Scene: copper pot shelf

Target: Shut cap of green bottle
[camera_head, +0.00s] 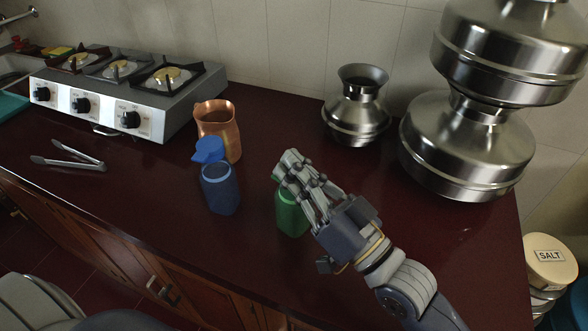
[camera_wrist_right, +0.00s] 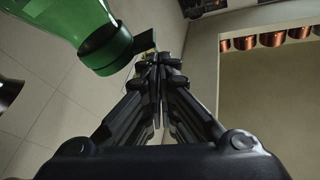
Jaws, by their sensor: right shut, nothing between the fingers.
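The green bottle (camera_head: 289,213) stands on the dark red counter, partly hidden behind my right gripper (camera_head: 290,166). The gripper's shut fingers cross above the bottle's top and hide its cap in the head view. In the right wrist view, the green bottle (camera_wrist_right: 62,18) is at the upper left with a dark ring (camera_wrist_right: 105,50) at its neck. A small dark flat piece (camera_wrist_right: 145,40), perhaps the cap, shows beside the ring, close to the fingertips. My right gripper (camera_wrist_right: 158,62) is shut and empty there; I cannot tell whether it touches the cap. My left gripper is not in view.
A blue bottle (camera_head: 220,190) with its blue cap (camera_head: 208,150) tipped open stands left of the green one. A copper jug (camera_head: 220,125) is behind it. Tongs (camera_head: 72,163), a stove (camera_head: 135,95) and steel pots (camera_head: 355,118) surround this area. The front counter is mostly clear.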

